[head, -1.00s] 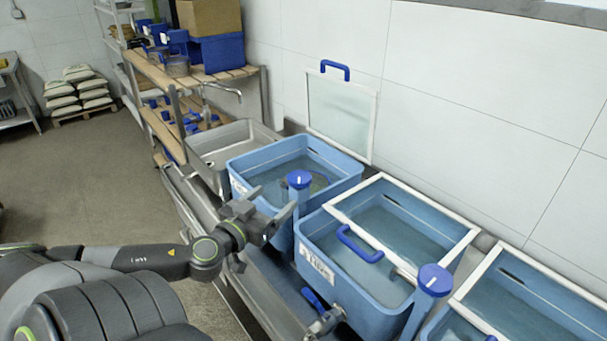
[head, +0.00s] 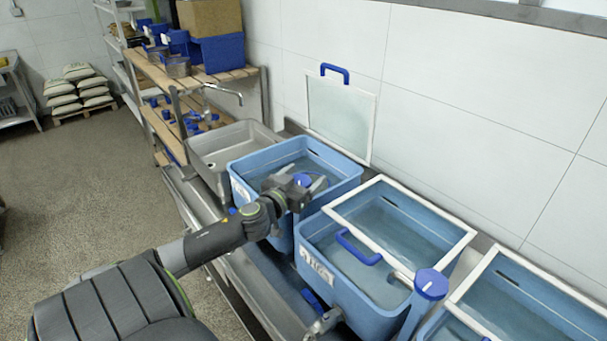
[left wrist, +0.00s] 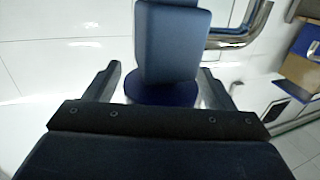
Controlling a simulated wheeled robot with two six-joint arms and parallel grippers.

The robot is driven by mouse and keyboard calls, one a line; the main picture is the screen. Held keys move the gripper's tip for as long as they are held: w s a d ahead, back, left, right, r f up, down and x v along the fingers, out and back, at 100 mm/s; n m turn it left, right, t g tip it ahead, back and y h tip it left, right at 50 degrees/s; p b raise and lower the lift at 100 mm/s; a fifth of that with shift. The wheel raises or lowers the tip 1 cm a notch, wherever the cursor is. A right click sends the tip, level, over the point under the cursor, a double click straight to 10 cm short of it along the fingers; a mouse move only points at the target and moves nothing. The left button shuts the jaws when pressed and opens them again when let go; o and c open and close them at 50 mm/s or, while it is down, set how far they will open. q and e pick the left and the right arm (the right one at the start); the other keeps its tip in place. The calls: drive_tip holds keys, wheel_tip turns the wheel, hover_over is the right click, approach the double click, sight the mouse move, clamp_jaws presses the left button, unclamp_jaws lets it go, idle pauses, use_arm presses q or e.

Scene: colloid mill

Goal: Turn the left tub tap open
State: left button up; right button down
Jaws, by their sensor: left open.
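The left tub (head: 345,185) is a light blue basin holding water. A round dark blue knob (head: 302,179) tops a post at its front right corner. My left gripper (head: 297,188) is open at this knob, its fingers reaching to either side. In the left wrist view, a dark blue disc (left wrist: 160,93) and a lighter blue block (left wrist: 172,45) stand between the open fingers (left wrist: 160,85), with gaps on both sides. I cannot tell whether either finger touches. My arm hides part of the tub's front. My right gripper is not in view.
The middle tub (head: 345,290) has a blue-handled glass lid (head: 398,220) and its own knob post (head: 431,284) on the right. A glass panel (head: 340,118) leans on the wall behind. A steel sink (head: 222,142) stands left.

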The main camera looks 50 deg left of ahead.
use_arm(q)
drive_tip(key=shift+w, duration=0.1)
drive_tip(key=shift+c, duration=0.5)
drive_tip(key=c, duration=0.9)
idle(0.5)
drive_tip(key=o, duration=1)
drive_tip(key=shift+s+f, duration=0.15)
drive_tip(key=shift+s, duration=0.25)
drive_tip(key=b+v, duration=0.2)
drive_tip(key=v, duration=1.4)
drive_tip(key=shift+s+d, duration=0.15)
drive_tip(key=shift+s, duration=0.2)
